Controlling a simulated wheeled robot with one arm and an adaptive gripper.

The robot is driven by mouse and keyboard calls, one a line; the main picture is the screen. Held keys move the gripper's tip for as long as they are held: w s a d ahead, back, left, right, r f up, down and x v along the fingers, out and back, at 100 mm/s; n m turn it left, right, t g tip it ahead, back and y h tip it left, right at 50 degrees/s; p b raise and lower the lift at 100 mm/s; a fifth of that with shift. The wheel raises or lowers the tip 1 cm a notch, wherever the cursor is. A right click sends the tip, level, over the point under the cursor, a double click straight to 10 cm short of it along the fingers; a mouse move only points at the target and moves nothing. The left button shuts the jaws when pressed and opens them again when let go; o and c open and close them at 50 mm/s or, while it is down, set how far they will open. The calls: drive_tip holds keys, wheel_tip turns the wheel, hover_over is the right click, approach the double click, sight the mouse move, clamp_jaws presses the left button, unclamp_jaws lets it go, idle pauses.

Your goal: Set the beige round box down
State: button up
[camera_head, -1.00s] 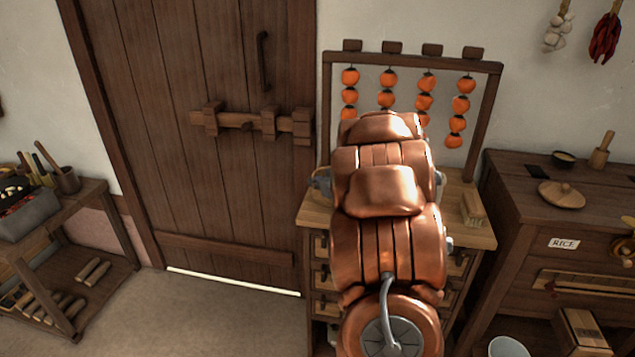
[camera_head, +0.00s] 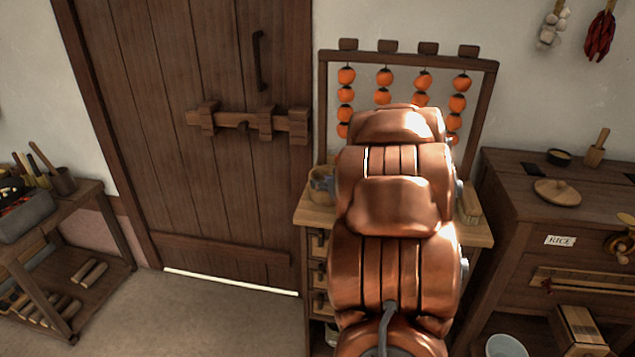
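My copper-coloured arm (camera_head: 395,240) fills the middle of the view and hides my gripper and most of the small wooden drawer chest (camera_head: 312,214) behind it. A beige, round-sided thing (camera_head: 321,186), which looks like the beige round box, shows at the left edge of my arm, over the left part of the chest top. Its right side is hidden. I cannot tell whether it rests on the top or whether my gripper touches it.
A rack of hanging orange fruit (camera_head: 409,57) stands at the back of the chest. A small brush-like block (camera_head: 470,208) lies at its right end. The rice cabinet (camera_head: 515,205) stands right, with a round lid (camera_head: 558,192). A barred door (camera_head: 190,150) is behind left.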

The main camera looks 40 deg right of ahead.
drive_tip(key=v, duration=0.6)
drive_tip(key=shift+s+r, duration=0.15)
drive_tip(key=shift+s, duration=0.1)
drive_tip(key=s+a+f+n+g+y, duration=0.1)
drive_tip(key=s+a+g, duration=0.4)
drive_tip(key=s+a, duration=0.3)
drive_tip(key=s+a+f+g+y, duration=0.1)
drive_tip(key=s+a+g, duration=0.4)
drive_tip(key=a, duration=1.2)
drive_tip(key=s+a+f+n+g, duration=0.1)
drive_tip(key=s+a+g, duration=0.4)
drive_tip(key=s+a, duration=0.7)
drive_tip(key=shift+s+a+f+n+y, duration=0.35)
drive_tip(key=shift+s+f, duration=0.2)
drive_tip(key=shift+f, duration=0.2)
